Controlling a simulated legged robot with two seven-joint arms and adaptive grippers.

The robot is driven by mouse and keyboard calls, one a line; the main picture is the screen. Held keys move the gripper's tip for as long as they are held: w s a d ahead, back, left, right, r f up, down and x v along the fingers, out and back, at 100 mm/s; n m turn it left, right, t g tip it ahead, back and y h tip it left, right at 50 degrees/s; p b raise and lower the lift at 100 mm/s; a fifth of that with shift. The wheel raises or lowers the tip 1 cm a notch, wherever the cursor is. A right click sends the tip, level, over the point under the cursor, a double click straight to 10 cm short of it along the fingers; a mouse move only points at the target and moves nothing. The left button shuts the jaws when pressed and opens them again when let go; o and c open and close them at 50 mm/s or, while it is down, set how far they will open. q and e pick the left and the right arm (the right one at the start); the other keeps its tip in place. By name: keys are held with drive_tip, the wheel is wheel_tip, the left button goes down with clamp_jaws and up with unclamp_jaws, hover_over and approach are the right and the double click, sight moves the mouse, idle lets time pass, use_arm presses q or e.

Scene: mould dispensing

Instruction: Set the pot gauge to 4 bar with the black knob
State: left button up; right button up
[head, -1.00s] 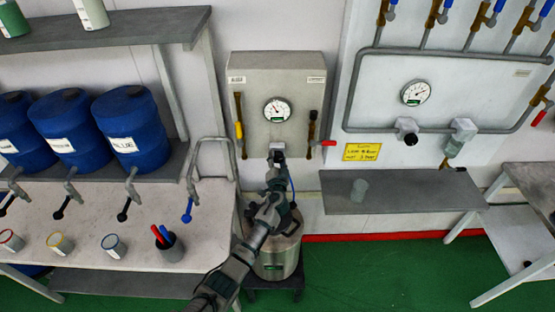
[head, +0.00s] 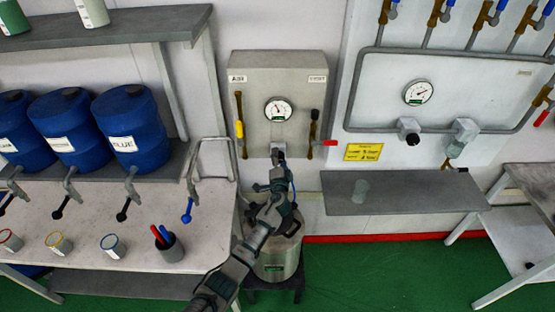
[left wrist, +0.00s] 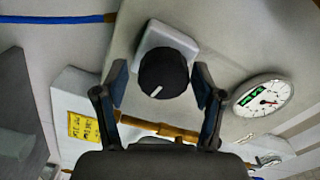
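The pot gauge (head: 278,110) is a round white dial on the grey panel (head: 300,75); it also shows in the left wrist view (left wrist: 262,95). Its needle is too small to read surely. Below it, a white mount (head: 278,147) shows in the head view, with the knob behind my gripper. In the left wrist view the black knob (left wrist: 163,73) has a white pointer line toward the lower left. My left gripper (head: 279,162) is open; its fingers (left wrist: 161,84) stand either side of the knob, with gaps on both sides. My right gripper is out of view.
A yellow-handled valve (head: 239,130) and a red-handled valve (head: 326,142) flank the gauge. A silver pot (head: 275,262) stands below my arm. A second gauge (head: 418,92) with its own black knob (head: 412,138) is on the right panel, above a grey shelf (head: 430,195).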

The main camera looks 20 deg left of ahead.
use_arm(q)
drive_tip(key=shift+s+d, duration=0.1)
drive_tip(key=v, duration=1.1)
drive_tip(key=shift+s+d, duration=0.2)
drive_tip(key=shift+s, duration=0.1)
